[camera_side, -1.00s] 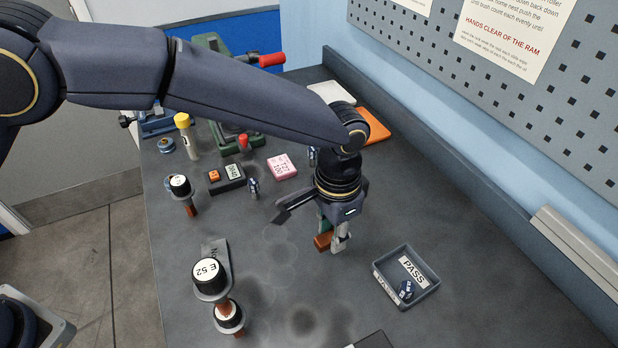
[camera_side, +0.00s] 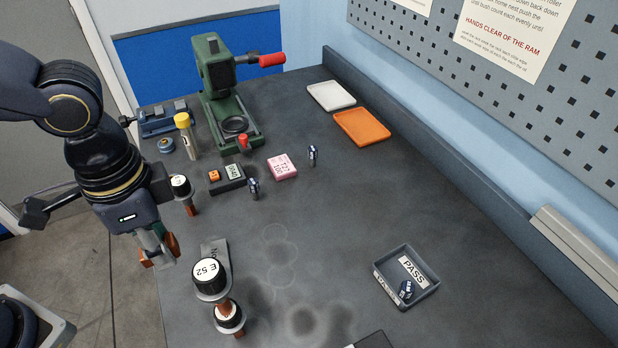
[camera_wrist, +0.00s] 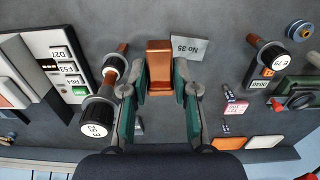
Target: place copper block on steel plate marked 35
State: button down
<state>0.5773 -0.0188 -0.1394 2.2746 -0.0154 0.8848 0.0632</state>
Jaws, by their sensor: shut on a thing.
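My gripper (camera_side: 158,250) is shut on the copper block (camera_wrist: 159,58), which sits between the green-sided fingers in the wrist view. The block also shows at the gripper's lower end in the side view (camera_side: 149,260), partly covered by the fingers. The steel plate marked No 35 (camera_wrist: 190,48) lies flat on the bench, just right of the block in the wrist view; part of it is hidden behind the block. In the side view the plate (camera_side: 212,246) is right of my gripper, partly hidden by a black-topped electrode. The block appears held above the bench; its exact height is unclear.
Black-topped electrodes stand close by: one marked E 52 (camera_side: 211,278), one in front of it (camera_side: 229,317) and one behind (camera_side: 181,187). A green press (camera_side: 215,85), a pink block (camera_side: 283,167) and a grey PASS tray (camera_side: 430,296) stand farther off. The bench middle is clear.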

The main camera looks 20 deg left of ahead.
jog(key=s+a+f, duration=0.1)
jog(key=s+a, duration=0.3)
jog(key=a, duration=0.2)
jog(key=w+d+f, duration=0.1)
jog(key=w, duration=0.1)
jog(key=w+d+f, duration=0.1)
jog(key=w, duration=0.1)
jog(key=w+d+f, duration=0.1)
jog(key=w, duration=0.1)
jog(key=shift+w+d+f, duration=0.2)
jog(key=shift+d, duration=0.05)
send_over(218, 257)
jog(key=f, duration=0.5)
jog(key=shift+s+a+f, duration=0.1)
jog(key=shift+s+f, duration=0.2)
jog(key=shift+f, duration=0.05)
jog(key=shift+w+f, duration=0.15)
jog(key=shift+f, duration=0.8)
jog(key=shift+w+f, duration=0.1)
jog(key=shift+f, duration=0.8)
jog(key=shift+f, duration=0.15)
jog(key=c, duration=0.9)
grip_release()
